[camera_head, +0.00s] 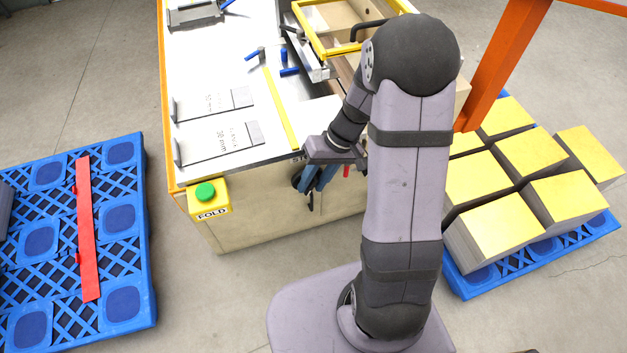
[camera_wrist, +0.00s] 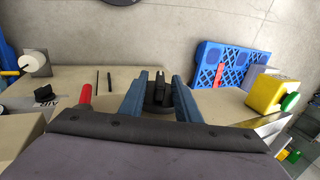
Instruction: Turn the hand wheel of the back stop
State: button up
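The black hand wheel (camera_wrist: 159,92) is on the machine's front face, between my two fingers in the wrist view. In the head view it is a dark round shape (camera_head: 297,180) largely hidden behind my gripper (camera_head: 318,186). My gripper's blue-grey fingers (camera_wrist: 160,88) are spread, one on each side of the wheel's middle. Some gap seems to show between the fingers and the black part; contact with the rim is unclear. A red lever (camera_wrist: 86,93) stands to the left of my fingers in the wrist view; it also shows in the head view (camera_head: 346,171).
A yellow FOLD box (camera_head: 208,198) with a green button (camera_head: 205,192) sits at the machine's front left corner. Blue pallets (camera_head: 146,300) stand left and right, the right one holding yellow-topped stacks (camera_head: 497,222). Grey floor (camera_head: 215,300) lies clear in front.

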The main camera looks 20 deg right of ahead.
aim_at(316, 178)
jog(key=shift+r, duration=0.1)
jog(key=shift+b+v, duration=0.35)
jog(key=shift+v, duration=3.25)
